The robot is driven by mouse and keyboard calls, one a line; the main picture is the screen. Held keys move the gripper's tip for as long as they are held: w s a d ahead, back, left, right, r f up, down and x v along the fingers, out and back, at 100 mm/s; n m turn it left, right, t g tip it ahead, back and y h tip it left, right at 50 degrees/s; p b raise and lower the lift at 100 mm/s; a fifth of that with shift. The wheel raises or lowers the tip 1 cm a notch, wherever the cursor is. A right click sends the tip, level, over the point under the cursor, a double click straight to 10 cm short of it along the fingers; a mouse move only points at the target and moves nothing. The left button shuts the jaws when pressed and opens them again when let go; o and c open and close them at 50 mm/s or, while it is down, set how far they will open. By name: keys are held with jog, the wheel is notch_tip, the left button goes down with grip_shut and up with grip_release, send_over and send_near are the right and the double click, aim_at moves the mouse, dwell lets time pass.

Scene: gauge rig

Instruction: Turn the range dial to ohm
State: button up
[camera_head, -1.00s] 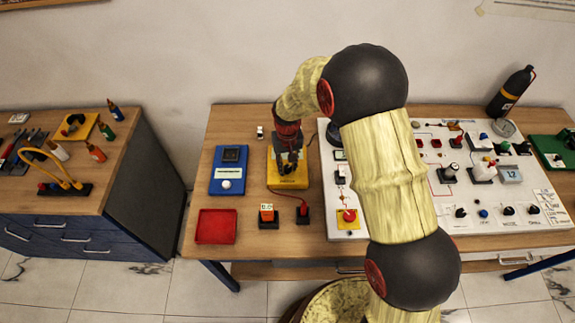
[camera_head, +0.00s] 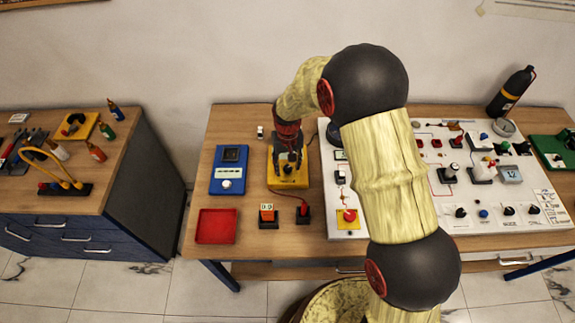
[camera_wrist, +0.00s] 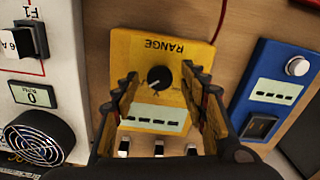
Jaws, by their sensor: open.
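The range dial (camera_wrist: 160,79) is a black round knob with a pale pointer mark, on a yellow box (camera_wrist: 173,42) labelled RANGE, which appears upside down in the wrist view. The mark points toward the lower left there. A pale strip (camera_wrist: 152,118) on the box carries small marks too small to read. My gripper (camera_wrist: 159,84) is open, with one finger on each side of the dial and visible gaps to it. In the head view my gripper (camera_head: 289,163) is over the yellow box (camera_head: 291,181) and hides the dial.
A blue meter box (camera_head: 228,170) stands left of the yellow box. A red tray (camera_head: 216,226), an orange display (camera_head: 267,213) and a black-based red piece (camera_head: 303,213) are in front. The white panel (camera_head: 333,192) with switches and a fan (camera_wrist: 35,139) is close on the right.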

aim_at(288, 168)
notch_tip(288, 168, up, 12)
dwell(0.6)
dwell(0.4)
jog(key=s+d+r+t+b, duration=0.2)
jog(key=s+d+r, duration=0.3)
jog(key=s, duration=0.4)
jog(key=s+d+r+m+t+b, duration=0.1)
jog(key=s+d+r+b, duration=0.1)
jog(key=s+d+r, duration=0.3)
jog(key=s+d+r+m+t+b, duration=0.1)
jog(key=s+d+r, duration=0.3)
jog(key=s, duration=0.9)
jog(key=shift+s+d+r+t+b, duration=0.4)
jog(key=shift+d+t+b, duration=0.4)
jog(key=shift+d, duration=0.4)
